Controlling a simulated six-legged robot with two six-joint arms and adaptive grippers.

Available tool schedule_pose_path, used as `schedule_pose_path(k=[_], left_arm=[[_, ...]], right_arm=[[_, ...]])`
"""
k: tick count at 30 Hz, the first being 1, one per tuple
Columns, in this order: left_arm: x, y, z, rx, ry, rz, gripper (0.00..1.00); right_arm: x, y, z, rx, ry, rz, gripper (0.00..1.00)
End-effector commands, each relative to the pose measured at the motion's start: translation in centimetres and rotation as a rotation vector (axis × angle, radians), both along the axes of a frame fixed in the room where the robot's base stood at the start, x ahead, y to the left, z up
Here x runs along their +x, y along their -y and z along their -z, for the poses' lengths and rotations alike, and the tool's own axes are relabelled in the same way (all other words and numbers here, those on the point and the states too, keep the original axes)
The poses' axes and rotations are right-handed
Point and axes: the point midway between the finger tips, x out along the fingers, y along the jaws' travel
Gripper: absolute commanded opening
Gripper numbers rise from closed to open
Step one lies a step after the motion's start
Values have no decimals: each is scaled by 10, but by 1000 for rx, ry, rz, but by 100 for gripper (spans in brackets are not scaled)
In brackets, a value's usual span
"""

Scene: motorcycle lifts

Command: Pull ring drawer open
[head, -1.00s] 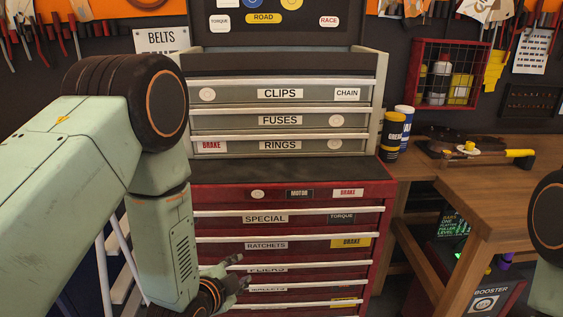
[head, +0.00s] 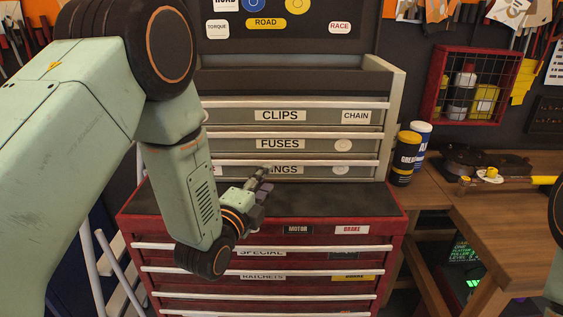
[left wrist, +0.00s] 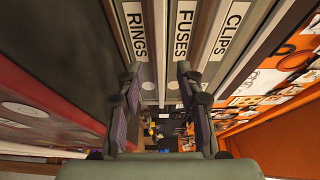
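The RINGS drawer (head: 318,173) is the lowest grey drawer of the upper chest. It looks flush with the drawers above it. Its pale handle strip (head: 340,162) runs along its top edge. My left gripper (head: 262,179) is in front of this drawer, left of its middle, and covers the start of its label. In the left wrist view, its two fingers (left wrist: 158,84) stand apart, with the RINGS handle strip (left wrist: 160,45) lined up between them. I cannot tell whether they touch it. My right gripper is out of view.
The red lower cabinet's dark top (head: 165,199) lies below the gripper. Grease cans (head: 404,158) stand right of the chest. A wooden bench (head: 480,195) is at the right, with a red wire rack (head: 440,90) above it.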

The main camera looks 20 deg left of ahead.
Motion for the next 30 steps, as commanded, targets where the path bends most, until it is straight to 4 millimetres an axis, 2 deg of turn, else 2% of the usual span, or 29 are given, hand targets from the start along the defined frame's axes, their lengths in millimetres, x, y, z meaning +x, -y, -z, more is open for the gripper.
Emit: schedule_pose_path(k=[5, 18, 30], left_arm=[[8, 1, 0, 1, 2, 1, 37], [64, 9, 0, 0, 0, 1, 37], [76, 10, 0, -1, -1, 0, 37]], right_arm=[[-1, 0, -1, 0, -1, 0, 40], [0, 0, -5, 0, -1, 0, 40], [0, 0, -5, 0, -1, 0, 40]])
